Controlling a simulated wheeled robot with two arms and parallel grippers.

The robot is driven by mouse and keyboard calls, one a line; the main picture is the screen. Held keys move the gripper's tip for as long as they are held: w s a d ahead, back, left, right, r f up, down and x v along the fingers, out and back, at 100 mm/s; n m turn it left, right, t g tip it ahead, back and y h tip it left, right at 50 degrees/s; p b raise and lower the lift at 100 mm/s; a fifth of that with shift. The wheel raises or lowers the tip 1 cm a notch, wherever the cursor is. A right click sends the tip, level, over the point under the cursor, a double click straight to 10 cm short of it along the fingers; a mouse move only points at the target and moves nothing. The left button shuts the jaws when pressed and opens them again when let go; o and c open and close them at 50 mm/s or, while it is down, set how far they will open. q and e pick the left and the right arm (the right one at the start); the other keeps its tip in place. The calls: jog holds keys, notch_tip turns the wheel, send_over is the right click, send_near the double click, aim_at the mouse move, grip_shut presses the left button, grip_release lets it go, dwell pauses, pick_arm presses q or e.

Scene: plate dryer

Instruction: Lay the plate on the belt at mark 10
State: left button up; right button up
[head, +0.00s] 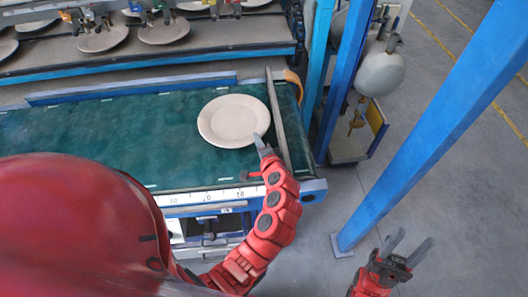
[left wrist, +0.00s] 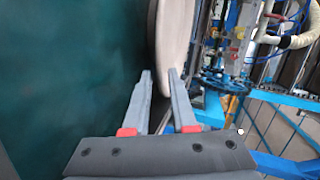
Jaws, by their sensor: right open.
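The pale round plate (head: 233,120) is over the right part of the green belt (head: 110,135), roughly in line with the mark 10 (head: 240,194) on the front scale. I cannot tell whether it touches the belt. My left gripper (head: 259,141) is at the plate's near right rim. In the left wrist view the plate (left wrist: 176,35) has its rim between the two fingers of my left gripper (left wrist: 160,76), which is shut on it; the belt (left wrist: 70,75) is to the left. My right gripper (head: 408,247) is open and empty, off to the right above the floor.
A metal bar (head: 278,120) crosses the belt's right end, close to the plate. Blue posts (head: 430,125) stand to the right. Behind is a second line (head: 215,53) with several plates under hanging tools. The belt left of the plate is clear.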

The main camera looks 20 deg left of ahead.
pick_arm(q)
jog(key=b+v, duration=0.1)
jog(key=v, duration=0.8)
jog(key=shift+s, duration=0.1)
